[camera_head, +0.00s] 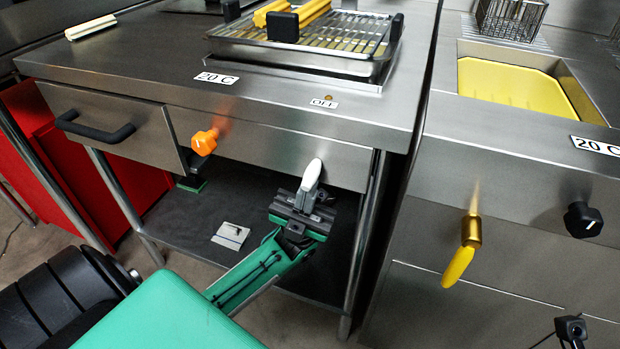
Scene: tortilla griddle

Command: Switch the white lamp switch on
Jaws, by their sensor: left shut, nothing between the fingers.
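The white lamp switch (312,173) is a small white lever on the front panel of the steel griddle counter, below the "OFF" label (323,103). A small amber indicator (328,97) sits just above that label. My left gripper (306,192) is shut and empty, with its fingertips right at the lower end of the switch. I cannot tell whether they touch it. The fingers partly cover the switch's lower end.
An orange knob (204,142) and a black drawer handle (95,130) stick out to the left. A griddle tray (290,62) stands on top. At right, the fryer has a yellow lever (461,258) and black knob (583,220). A lower shelf (170,228) lies below the panel.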

